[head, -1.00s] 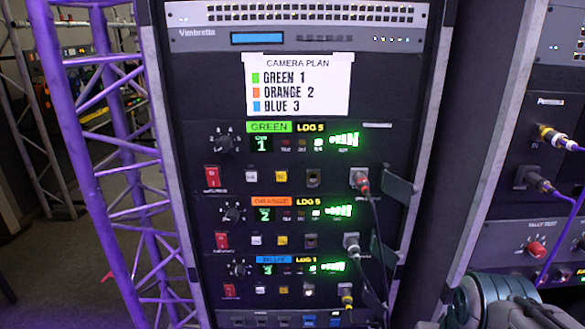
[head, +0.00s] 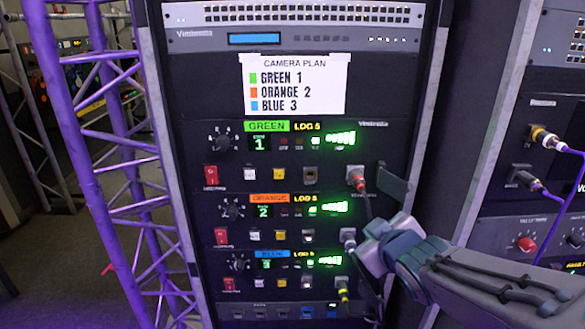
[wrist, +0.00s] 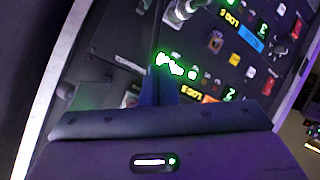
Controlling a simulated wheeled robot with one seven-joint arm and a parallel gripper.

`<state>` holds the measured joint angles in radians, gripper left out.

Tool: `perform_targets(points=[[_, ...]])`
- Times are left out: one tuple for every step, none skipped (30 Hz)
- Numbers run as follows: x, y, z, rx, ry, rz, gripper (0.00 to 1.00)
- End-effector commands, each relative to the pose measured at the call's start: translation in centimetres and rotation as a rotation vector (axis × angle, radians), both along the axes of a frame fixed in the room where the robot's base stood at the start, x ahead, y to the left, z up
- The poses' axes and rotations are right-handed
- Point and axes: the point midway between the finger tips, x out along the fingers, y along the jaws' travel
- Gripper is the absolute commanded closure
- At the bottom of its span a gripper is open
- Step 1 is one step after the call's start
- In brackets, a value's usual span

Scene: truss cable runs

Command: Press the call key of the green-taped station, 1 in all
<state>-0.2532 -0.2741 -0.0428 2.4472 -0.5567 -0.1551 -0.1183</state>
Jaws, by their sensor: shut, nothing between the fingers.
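The green-taped station (head: 267,126) is the top unit of three in the rack in the head view, with a lit display reading 1. Below its display sit a red switch (head: 211,176), a white key (head: 250,174), a yellow key (head: 280,174) and a small dark switch (head: 311,174). Their lettering is too small to read. My gripper (head: 372,240) is shut and empty, in front of the rack's right side, below and right of these keys. In the wrist view my gripper (wrist: 158,88) points at the panels; the green tape does not show there.
The orange-taped unit (head: 267,200) and blue-taped unit (head: 273,256) sit below. Cable plugs, such as the top one (head: 356,178), and a protruding handle (head: 392,186) stand out at the right. A purple truss (head: 125,190) stands left. A camera plan sheet (head: 295,83) hangs above.

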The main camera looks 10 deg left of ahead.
Motion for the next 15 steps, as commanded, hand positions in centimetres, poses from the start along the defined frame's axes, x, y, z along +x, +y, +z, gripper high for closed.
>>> perform_targets(points=[[0.4,2.4,1.1,-0.008,-0.063,0.099,1.0],[0.5,3.7,1.6,-0.01,-0.105,0.158,1.0],[0.5,5.6,2.4,-0.01,-0.159,0.24,1.0],[0.4,7.0,2.9,-0.008,-0.197,0.298,1.0],[0.1,8.3,3.4,-0.005,-0.232,0.356,1.0],[-0.3,9.9,4.0,0.0,-0.275,0.428,1.0],[-0.7,11.0,4.4,0.006,-0.305,0.479,1.0],[-1.1,12.0,4.7,0.013,-0.332,0.526,1.0],[-1.7,13.2,5.1,0.022,-0.363,0.582,1.0],[-2.1,13.9,5.3,0.029,-0.383,0.621,1.0],[-2.5,14.6,5.6,0.035,-0.402,0.654,1.0],[-3.0,15.3,5.8,0.043,-0.42,0.691,1.0],[-3.3,15.7,5.9,0.049,-0.433,0.716,1.0],[-3.6,16.1,6.0,0.053,-0.442,0.734,1.0],[-3.9,16.4,6.1,0.059,-0.453,0.754,1.0]])
